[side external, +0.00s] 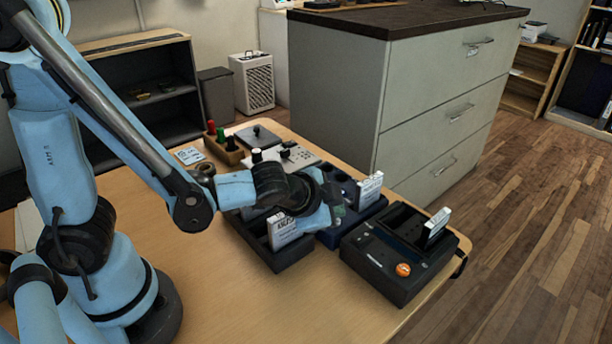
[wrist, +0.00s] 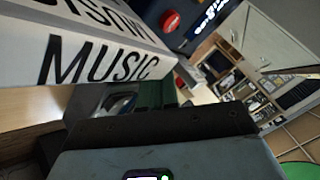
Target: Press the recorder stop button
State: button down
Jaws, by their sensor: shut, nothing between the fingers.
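A black recorder-like box (side external: 375,262) stands at the table's right edge, with a round orange button (side external: 403,269) on its front part and a white card (side external: 436,222) upright in its top. A round red button (wrist: 170,20) on a dark surface shows at the top of the wrist view; I cannot tell if it is the same button. My gripper (side external: 335,208) is shut and empty, above the trays and left of the box, apart from the orange button. In the wrist view its fingers (wrist: 160,95) are partly hidden by the gripper body.
A white card lettered MUSIC (wrist: 105,62) looms close in the wrist view. A black tray (side external: 268,257) with a white card (side external: 283,231) and a navy tray (side external: 352,220) with another card (side external: 370,187) stand beside my gripper. The table front (side external: 230,300) is clear.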

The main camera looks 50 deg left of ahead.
jog(key=shift+r, duration=0.15)
jog(key=shift+r, duration=3)
jog(key=s+a+r+n+g+h, duration=0.1)
jog(key=s+a+n+g, duration=0.1)
jog(key=s+a+n, duration=0.5)
jog(key=shift+s+a+r+n, duration=0.2)
jog(key=shift+s+a+n, duration=0.2)
jog(key=shift+s, duration=0.1)
